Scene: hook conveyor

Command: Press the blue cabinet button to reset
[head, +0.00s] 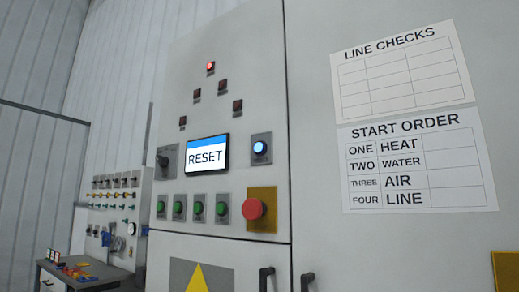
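The blue button (260,147) glows on a dark grey plate on the cabinet (240,100) front, right of the screen. The screen (207,154) reads RESET in dark letters on white, with a blue band along its top. My gripper is not in view, and nothing touches the button.
A red mushroom button (253,208) on a yellow plate sits just below the blue one. Several green buttons (197,208) line up under the screen, with a dark switch (163,160) left of it. One red lamp (210,67) is lit above. Door handles (266,279) stick out below.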

